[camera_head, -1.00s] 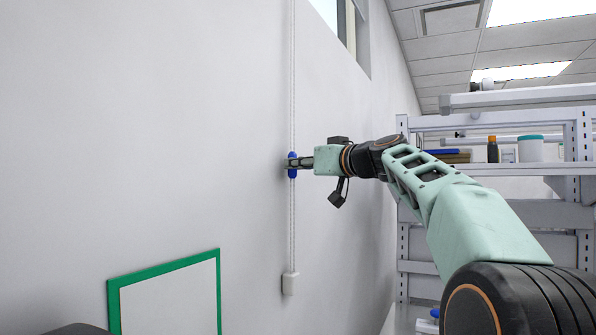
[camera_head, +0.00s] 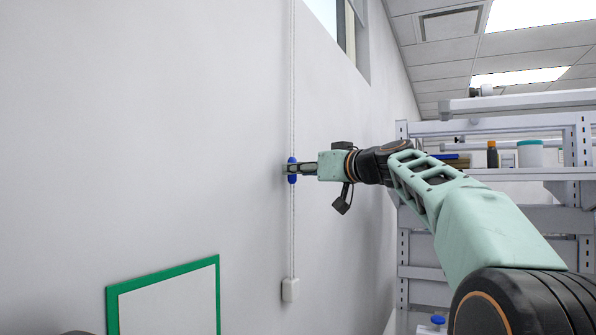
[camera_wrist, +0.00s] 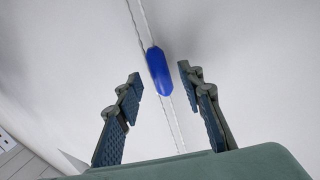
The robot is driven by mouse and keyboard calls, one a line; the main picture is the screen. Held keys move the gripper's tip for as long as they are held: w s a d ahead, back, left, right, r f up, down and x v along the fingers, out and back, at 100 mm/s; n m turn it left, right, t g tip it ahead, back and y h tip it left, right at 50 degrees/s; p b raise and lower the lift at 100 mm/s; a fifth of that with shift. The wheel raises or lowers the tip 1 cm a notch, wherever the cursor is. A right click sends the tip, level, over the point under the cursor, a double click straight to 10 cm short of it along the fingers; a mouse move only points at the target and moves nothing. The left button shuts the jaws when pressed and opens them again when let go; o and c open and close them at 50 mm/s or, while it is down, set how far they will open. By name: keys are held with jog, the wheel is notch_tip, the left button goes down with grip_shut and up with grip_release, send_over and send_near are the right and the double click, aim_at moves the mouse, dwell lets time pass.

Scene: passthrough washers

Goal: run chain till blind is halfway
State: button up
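The blind's thin beaded chain (camera_head: 292,230) hangs as a loop down the white wall. A blue oval piece (camera_head: 292,179) sits on it; it also shows in the wrist view (camera_wrist: 159,72). My gripper (camera_head: 290,169) is at the height of the blue piece, with its fingers on either side of the chain. In the wrist view my gripper (camera_wrist: 160,78) is open, with a gap between each finger and the blue piece. The window (camera_head: 345,22) shows only partly at the top edge. The blind cannot be made out.
A small white chain holder (camera_head: 290,289) is on the wall at the chain's lower end. A green-framed panel (camera_head: 112,300) is lower left. Grey shelving (camera_head: 500,175) with an orange-capped bottle (camera_head: 492,155) and a white tub (camera_head: 530,154) stands right, behind my arm.

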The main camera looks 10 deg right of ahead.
jog(key=v, duration=1.1)
jog(key=shift+a, duration=0.1)
